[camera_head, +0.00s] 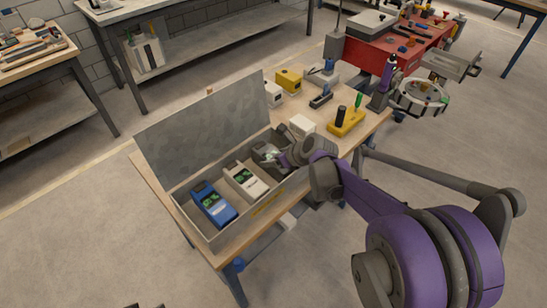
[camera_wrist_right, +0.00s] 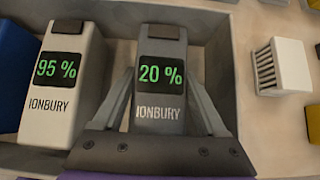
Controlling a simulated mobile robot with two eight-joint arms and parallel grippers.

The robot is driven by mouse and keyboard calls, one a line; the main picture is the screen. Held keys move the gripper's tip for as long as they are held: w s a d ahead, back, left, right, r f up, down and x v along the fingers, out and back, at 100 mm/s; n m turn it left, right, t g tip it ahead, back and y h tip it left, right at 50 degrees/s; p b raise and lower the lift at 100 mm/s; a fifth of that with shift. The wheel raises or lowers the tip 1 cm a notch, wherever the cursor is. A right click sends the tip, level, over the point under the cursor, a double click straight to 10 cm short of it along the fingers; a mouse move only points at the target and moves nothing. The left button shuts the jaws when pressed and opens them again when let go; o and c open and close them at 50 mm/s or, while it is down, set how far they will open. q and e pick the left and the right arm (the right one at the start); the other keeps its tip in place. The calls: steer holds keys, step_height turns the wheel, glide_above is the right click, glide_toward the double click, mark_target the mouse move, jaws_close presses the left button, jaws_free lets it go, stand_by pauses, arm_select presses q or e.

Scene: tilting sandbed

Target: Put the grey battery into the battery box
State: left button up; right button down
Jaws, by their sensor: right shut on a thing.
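The battery box (camera_head: 222,238) is a grey open box with its lid raised, on the wooden workbench. A blue battery (camera_head: 213,203) and a white battery (camera_head: 246,180) lie in its left and middle compartments. The grey battery (camera_head: 268,153) is at the right compartment; its display reads 20 % in the right wrist view (camera_wrist_right: 160,95). My right gripper (camera_wrist_right: 160,120) is shut on it, one finger on each side. The gripper hides its lower end, and I cannot tell whether it touches the compartment floor. Small dark tips at the head view's bottom edge may be my left gripper (camera_head: 145,305).
The raised lid (camera_head: 205,120) stands behind the box. A white block (camera_head: 301,126), a yellow holder (camera_head: 346,122) and a yellow device (camera_head: 288,80) stand on the bench to the right and behind. A red tool case (camera_head: 395,55) lies farther back. Bare benchtop shows right of the box.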

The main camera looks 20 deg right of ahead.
steer(key=shift+f, duration=0.1)
jaws_free()
steer(key=shift+r, duration=0.2)
steer(key=p+v, duration=0.1)
steer(key=v, duration=1)
steer(key=s+a+f+n+g+h, duration=0.1)
steer(key=s+a+f+n, duration=0.1)
steer(key=s+n, duration=0.5)
steer(key=s+a+f+n+g+h, duration=0.1)
steer(key=s+a+f+n, duration=0.2)
steer(key=n, duration=1.1)
steer(key=s+a+f+n+g+h, duration=0.1)
steer(key=s+a+n, duration=0.4)
steer(key=s+n, duration=0.5)
steer(key=shift+s+a+f+n+g, duration=0.35)
steer(key=shift+f+n, duration=0.25)
steer(key=shift+f, duration=0.25)
